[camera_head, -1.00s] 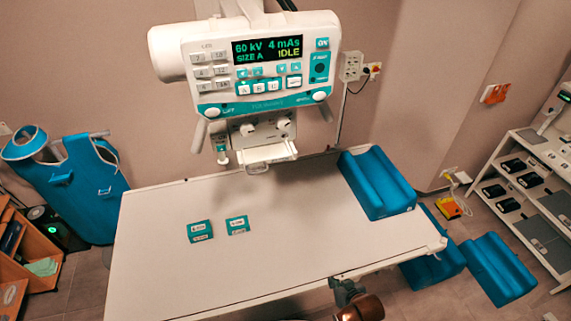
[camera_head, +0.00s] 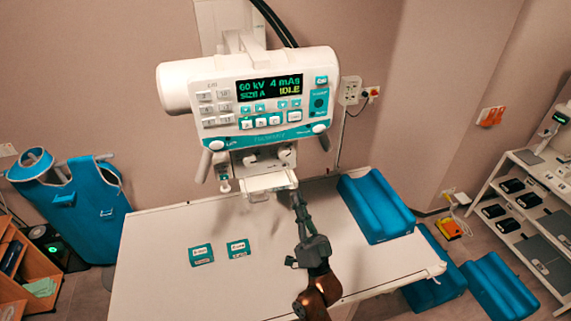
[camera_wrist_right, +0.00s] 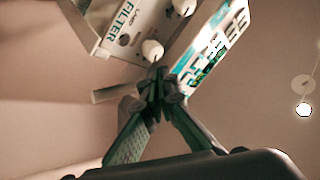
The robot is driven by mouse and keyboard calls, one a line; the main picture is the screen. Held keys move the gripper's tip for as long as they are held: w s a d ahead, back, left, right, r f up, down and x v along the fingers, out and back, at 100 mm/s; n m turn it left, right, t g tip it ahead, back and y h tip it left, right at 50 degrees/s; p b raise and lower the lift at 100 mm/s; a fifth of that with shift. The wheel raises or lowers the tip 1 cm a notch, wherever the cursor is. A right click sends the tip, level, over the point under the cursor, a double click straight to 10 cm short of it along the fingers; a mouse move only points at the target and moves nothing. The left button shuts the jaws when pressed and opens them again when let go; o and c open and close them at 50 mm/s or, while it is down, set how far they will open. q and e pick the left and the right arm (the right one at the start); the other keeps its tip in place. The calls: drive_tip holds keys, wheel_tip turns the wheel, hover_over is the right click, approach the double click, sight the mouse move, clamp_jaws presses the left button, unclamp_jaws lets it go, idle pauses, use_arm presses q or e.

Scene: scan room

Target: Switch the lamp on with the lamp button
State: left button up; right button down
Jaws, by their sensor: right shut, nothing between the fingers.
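The white collimator box (camera_head: 268,161) hangs under the X-ray tube housing, with two round knobs and a tray at its lower edge. In the right wrist view its face (camera_wrist_right: 125,22) fills the upper left, with a teal FILTER label and smaller lettering beside a white knob (camera_wrist_right: 152,48). I cannot clearly make out the lamp button. My right gripper (camera_head: 297,198) is raised over the table, just below and right of the collimator. In the wrist view the right gripper's fingertips (camera_wrist_right: 158,84) are together and empty, seen below the knob; contact cannot be told. My left gripper is out of view.
The control panel (camera_head: 262,118) above shows 60 kV, 4 mAs and IDLE. The white table (camera_head: 150,270) holds two teal cards (camera_head: 201,255) and a blue cushion (camera_head: 375,205). A blue apron (camera_head: 75,205) hangs at left; a shelf rack (camera_head: 535,200) stands at right.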

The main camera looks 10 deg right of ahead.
sight(285, 165)
drive_tip(key=shift+s+d+r+m+t, duration=0.15)
drive_tip(key=shift+s+r+t, duration=0.1)
drive_tip(key=shift+r, duration=0.2)
drive_tip(key=shift+s+a+r+m+t, duration=0.15)
drive_tip(key=shift+r+t, duration=0.1)
drive_tip(key=shift+r, duration=0.15)
drive_tip(key=shift+w+d, duration=0.1)
drive_tip(key=shift+w, duration=0.05)
drive_tip(key=w+b, duration=0.1)
drive_tip(key=w, duration=0.5)
drive_tip(key=shift+w, duration=0.3)
drive_tip(key=shift+w+a+b, duration=0.2)
drive_tip(key=shift+w+b, duration=0.1)
drive_tip(key=shift+w, duration=0.75)
drive_tip(key=shift+w, duration=0.1)
drive_tip(key=shift+w, duration=0.3)
